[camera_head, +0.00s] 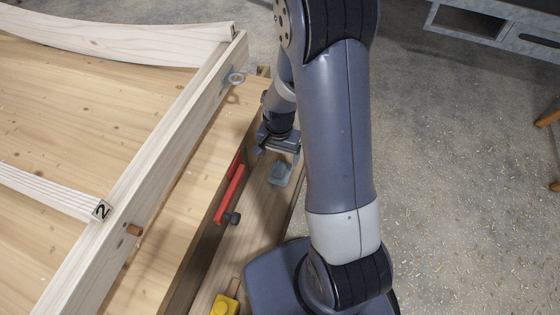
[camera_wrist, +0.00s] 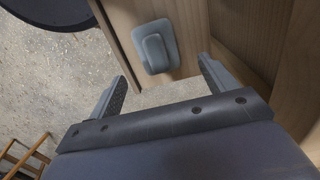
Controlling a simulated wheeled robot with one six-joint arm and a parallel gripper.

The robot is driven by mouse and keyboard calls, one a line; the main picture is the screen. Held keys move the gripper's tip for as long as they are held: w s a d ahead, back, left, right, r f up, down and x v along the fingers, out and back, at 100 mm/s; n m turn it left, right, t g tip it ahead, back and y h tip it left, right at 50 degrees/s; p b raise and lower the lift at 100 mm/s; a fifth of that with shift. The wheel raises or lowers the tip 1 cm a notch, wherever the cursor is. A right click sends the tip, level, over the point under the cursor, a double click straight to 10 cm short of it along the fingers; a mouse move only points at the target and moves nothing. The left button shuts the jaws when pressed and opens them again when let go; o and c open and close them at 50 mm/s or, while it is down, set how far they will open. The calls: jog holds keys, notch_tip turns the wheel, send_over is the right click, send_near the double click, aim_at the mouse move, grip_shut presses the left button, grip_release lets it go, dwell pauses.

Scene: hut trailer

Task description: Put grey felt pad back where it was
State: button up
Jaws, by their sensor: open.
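The grey felt pad (camera_head: 280,173) lies on a narrow wooden ledge (camera_head: 262,205) beside the workbench, just below my gripper in the head view. In the wrist view the pad (camera_wrist: 157,46) is a rounded grey block with a raised bar on top, ahead of the fingertips and between their lines. My gripper (camera_wrist: 161,75) is open and empty, its two fingers apart and not touching the pad. In the head view my gripper (camera_head: 277,147) is small and partly hidden by my arm.
A red clamp-like part (camera_head: 230,188) with a dark knob is on the bench side, left of the ledge. A yellow object (camera_head: 225,305) sits on the ledge at the bottom. A wooden frame with a piece marked 2 (camera_head: 102,210) lies on the bench. The floor at right is mostly clear.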

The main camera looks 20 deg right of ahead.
jog(key=shift+r, duration=1.45)
jog(key=shift+o, duration=0.3)
jog(key=o, duration=0.4)
jog(key=shift+a, duration=0.1)
